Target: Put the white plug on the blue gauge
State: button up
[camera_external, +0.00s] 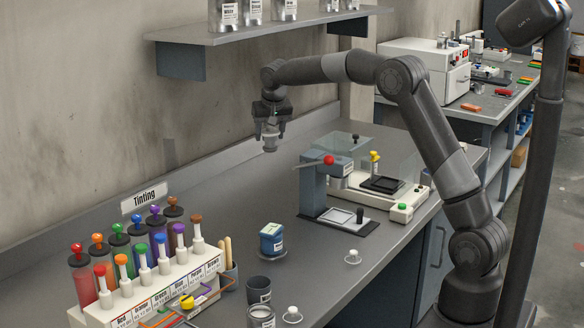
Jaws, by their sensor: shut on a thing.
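My gripper (270,124) is above the bench, left of the blue-grey lever stand, pointing down. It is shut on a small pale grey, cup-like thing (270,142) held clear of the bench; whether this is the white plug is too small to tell. Two white-knobbed pieces with clear round bases stand on the bench, one right of centre (352,257) and one at the front (292,315). A blue, labelled block-like container (271,238) sits on a clear round base; I cannot tell whether it is the blue gauge. My gripper is well behind and above it.
The blue-grey lever stand (313,188) with a red knob (328,160) is right of my gripper. A clear-covered balance (385,178) is behind it. A tinting rack (160,275) with coloured plungers, a dark cup (259,288) and a jar (261,316) occupy the front. The bench's left middle is clear.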

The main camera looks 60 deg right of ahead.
notch_tip(320, 180, up, 6)
jog(key=s+a+n+y, duration=0.1)
jog(key=s+a+n, duration=0.25)
jog(key=s, duration=0.45)
jog(key=s+a+n+t+y, duration=0.1)
jog(key=s+a+n, duration=0.1)
jog(key=s+a, duration=0.4)
jog(key=s+a+n+y, duration=0.15)
jog(key=s+a, duration=0.25)
jog(key=s, duration=0.5)
send_over(271, 229)
jog(key=shift+n+h, duration=0.35)
jog(key=shift+n, duration=0.05)
jog(key=shift+f, duration=7.95)
jog(key=shift+f, duration=0.15)
